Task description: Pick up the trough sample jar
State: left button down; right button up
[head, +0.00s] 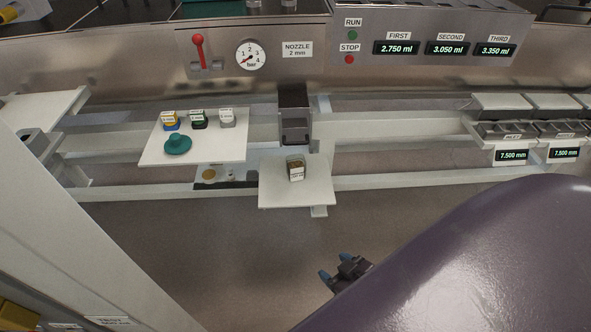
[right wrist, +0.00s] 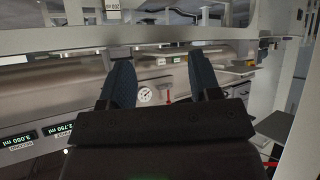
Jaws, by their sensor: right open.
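A small clear square jar (head: 296,170) with brown contents and a white label stands upright on a small white shelf (head: 275,197) in the middle of the head view. Its label is too small to read, so I cannot tell for sure that it is the trough sample jar. My right gripper (head: 336,268) is below and right of this shelf in the head view, apart from the jar. In the right wrist view its two blue fingers (right wrist: 160,72) are spread with nothing between them. My left gripper is not in view.
A metal spout (head: 295,115) stands behind the small shelf. White rails run across. Open floor lies in front.

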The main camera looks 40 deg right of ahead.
aim_at(297, 164)
jog(key=l+u, duration=0.15)
jog(key=l, duration=0.5)
jog(key=l+u, duration=0.2)
jog(key=l, duration=0.5)
jog(key=k+l+u, duration=0.15)
jog(key=l, duration=0.5)
jog(key=l+u, duration=0.2)
jog(key=l, duration=0.45)
jog(key=k, duration=0.1)
